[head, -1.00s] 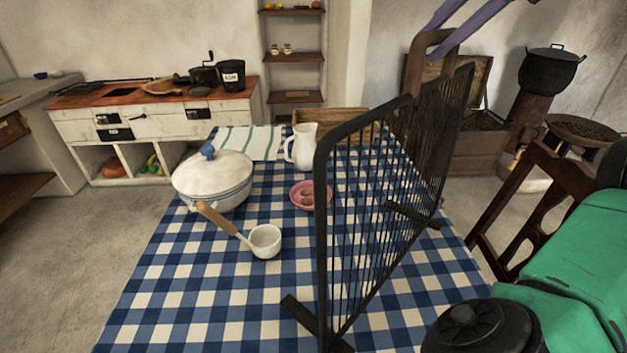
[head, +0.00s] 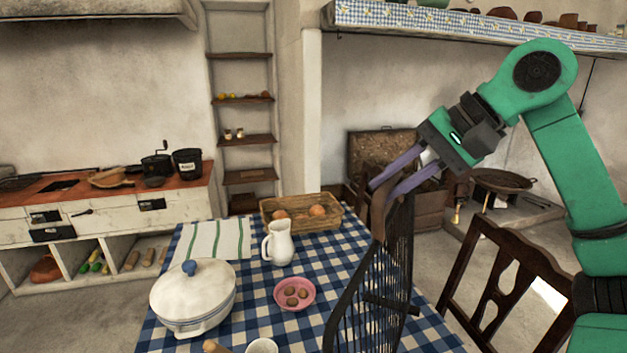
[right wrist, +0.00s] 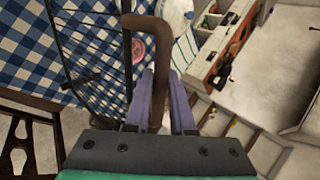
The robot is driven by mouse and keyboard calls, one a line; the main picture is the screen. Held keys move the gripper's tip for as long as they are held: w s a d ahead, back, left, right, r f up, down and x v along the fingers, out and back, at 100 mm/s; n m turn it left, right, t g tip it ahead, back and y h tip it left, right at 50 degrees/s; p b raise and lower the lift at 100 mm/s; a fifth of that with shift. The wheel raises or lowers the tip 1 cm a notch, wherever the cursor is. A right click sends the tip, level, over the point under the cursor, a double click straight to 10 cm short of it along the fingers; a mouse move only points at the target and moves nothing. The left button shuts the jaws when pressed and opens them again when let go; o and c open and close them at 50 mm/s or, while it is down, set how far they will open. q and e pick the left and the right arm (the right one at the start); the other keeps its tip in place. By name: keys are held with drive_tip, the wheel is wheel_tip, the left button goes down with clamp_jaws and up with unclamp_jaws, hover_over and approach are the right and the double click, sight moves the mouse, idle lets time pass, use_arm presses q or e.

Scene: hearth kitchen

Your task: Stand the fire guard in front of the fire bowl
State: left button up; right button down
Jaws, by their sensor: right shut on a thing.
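The fire guard (head: 372,300) is a black barred panel with feet and a brown loop handle (head: 380,214) on top. My right gripper (head: 384,187) is shut on that handle, its purple fingers on either side. The right wrist view shows the handle (right wrist: 158,85) between the fingers and the bars (right wrist: 95,65) beside it. The guard is over the right part of the checked table; its lower end is cut off, so I cannot tell whether it touches the cloth. The fire bowl (head: 503,180) is a wide, dark, shallow bowl at the right back, behind a chair. My left gripper is out of view.
The table (head: 245,300) holds a white tureen (head: 193,302), a jug (head: 279,243), a pink dish (head: 295,306) and a basket (head: 330,227). A wooden chair (head: 507,285) stands right of the table. An open wooden chest (head: 415,205) is behind the guard.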

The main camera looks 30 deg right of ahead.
drive_tip(key=w+a+f+p, duration=0.3)
drive_tip(key=w+a+p, duration=0.3)
drive_tip(key=w, duration=0.5)
drive_tip(key=shift+a+f+p, duration=0.15)
drive_tip(key=shift+a+p, duration=0.2)
drive_tip(key=shift+p, duration=0.9)
drive_tip(key=c, duration=0.8)
unclamp_jaws()
drive_tip(key=shift+f, duration=0.15)
drive_tip(key=shift+o, duration=0.2)
drive_tip(key=shift+w+a, duration=0.15)
drive_tip(key=shift+w, duration=0.15)
drive_tip(key=shift+s, duration=0.1)
drive_tip(key=shift+r, duration=0.2)
